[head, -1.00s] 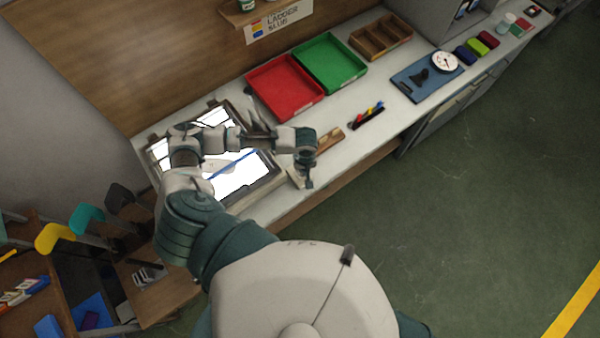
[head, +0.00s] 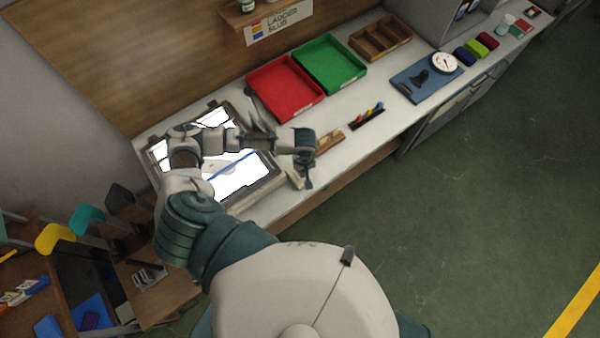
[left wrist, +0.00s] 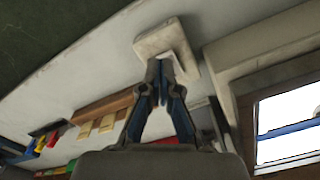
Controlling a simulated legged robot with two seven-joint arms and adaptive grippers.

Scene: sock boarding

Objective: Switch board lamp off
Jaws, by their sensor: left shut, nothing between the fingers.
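The board lamp (head: 232,180) is a framed panel on the bench at the left, and its surface glows bright white. A corner of the lit panel also shows at the right of the left wrist view (left wrist: 290,122). My left arm passes over the board and hides part of it. My left gripper (head: 304,186) points down just past the board's right edge, beside a small pale block (head: 293,179). In the left wrist view the fingers (left wrist: 161,88) are shut and empty, their tips at the pale L-shaped block (left wrist: 165,38). Contact is not certain. My right gripper is out of view.
A red tray (head: 287,88) and a green tray (head: 330,62) lie behind on the bench (head: 345,110). A wooden piece (head: 330,140) and a dark rack of coloured tools (head: 367,117) lie right of the gripper. The bench's front edge is close.

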